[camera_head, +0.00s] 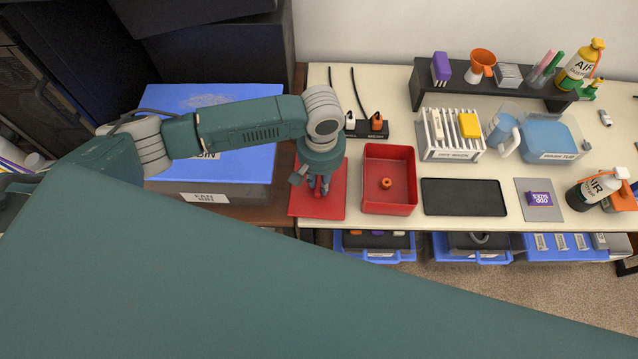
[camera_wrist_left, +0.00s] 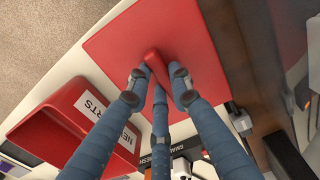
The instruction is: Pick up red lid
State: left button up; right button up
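The red lid (camera_head: 318,202) is a flat red square at the left end of the table, left of the red open box. My left gripper (camera_head: 319,187) points down over its middle and hides part of it. In the left wrist view the lid (camera_wrist_left: 205,45) has a raised bar handle (camera_wrist_left: 156,66). The left gripper's fingertips (camera_wrist_left: 158,80) sit around this handle, two at its sides and one near its end. Whether they press on it is not clear. My right gripper is not in view.
The red box (camera_head: 388,206), holding a small orange ring (camera_head: 386,183), stands close to the lid's right. A blue-lidded bin (camera_head: 240,165) is to the left. A power strip (camera_head: 366,128) lies behind. A black mat (camera_head: 463,197) is further right.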

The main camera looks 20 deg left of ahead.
pick_arm(q)
grip_shut()
